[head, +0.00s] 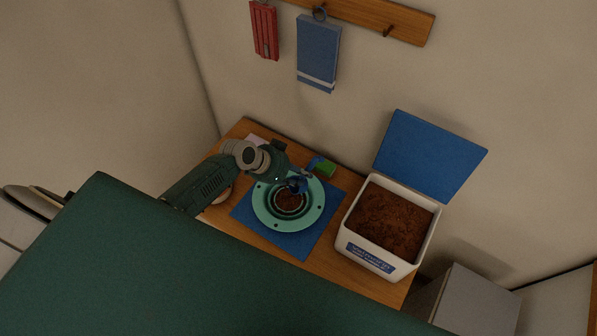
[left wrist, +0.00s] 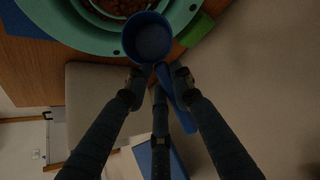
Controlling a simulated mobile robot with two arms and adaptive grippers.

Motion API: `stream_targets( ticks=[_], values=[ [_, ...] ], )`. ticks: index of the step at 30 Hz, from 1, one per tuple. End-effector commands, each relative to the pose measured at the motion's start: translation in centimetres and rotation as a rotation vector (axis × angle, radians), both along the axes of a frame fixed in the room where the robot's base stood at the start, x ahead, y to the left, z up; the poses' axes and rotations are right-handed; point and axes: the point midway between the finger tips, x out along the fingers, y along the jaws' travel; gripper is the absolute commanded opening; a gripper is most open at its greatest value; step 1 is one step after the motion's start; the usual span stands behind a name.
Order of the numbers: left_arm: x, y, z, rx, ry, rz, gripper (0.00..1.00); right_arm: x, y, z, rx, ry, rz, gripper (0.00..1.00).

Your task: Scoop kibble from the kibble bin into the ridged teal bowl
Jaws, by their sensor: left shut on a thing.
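The ridged teal bowl (head: 262,210) sits on a blue mat with brown kibble in its middle; its rim also shows in the left wrist view (left wrist: 60,35). My left gripper (head: 301,176) is over the bowl's far right side, shut on a blue scoop (head: 297,187). In the left wrist view my fingers (left wrist: 158,85) close around its handle, and the round scoop cup (left wrist: 150,38) looks empty, beside the bowl's rim. The white kibble bin (head: 371,257) stands to the right, full of kibble (head: 393,220), its blue lid (head: 430,155) open. My right gripper is not in view.
The blue mat (head: 304,246) lies on a small wooden table (head: 338,262) against the wall. A green item (head: 326,168) lies behind the bowl. A red item (head: 264,30) and a blue one (head: 318,50) hang from a wall rack. A grey box (head: 465,300) stands right of the table.

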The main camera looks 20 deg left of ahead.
Motion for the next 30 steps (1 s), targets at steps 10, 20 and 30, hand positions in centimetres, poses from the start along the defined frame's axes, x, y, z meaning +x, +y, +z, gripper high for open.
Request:
stream_targets(
  ticks=[10, 20, 30],
  values=[
    [0.9, -0.7, 0.4, 0.103, 0.116, -0.002, 0.00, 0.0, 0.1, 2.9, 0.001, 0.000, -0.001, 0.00],
    [2.4, -2.0, -0.5, 0.322, 0.360, -0.001, 0.00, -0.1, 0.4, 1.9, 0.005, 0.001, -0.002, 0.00],
    [2.6, -2.2, -0.9, 0.454, 0.510, 0.000, 0.00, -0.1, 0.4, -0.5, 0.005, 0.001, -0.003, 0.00]
  ],
)
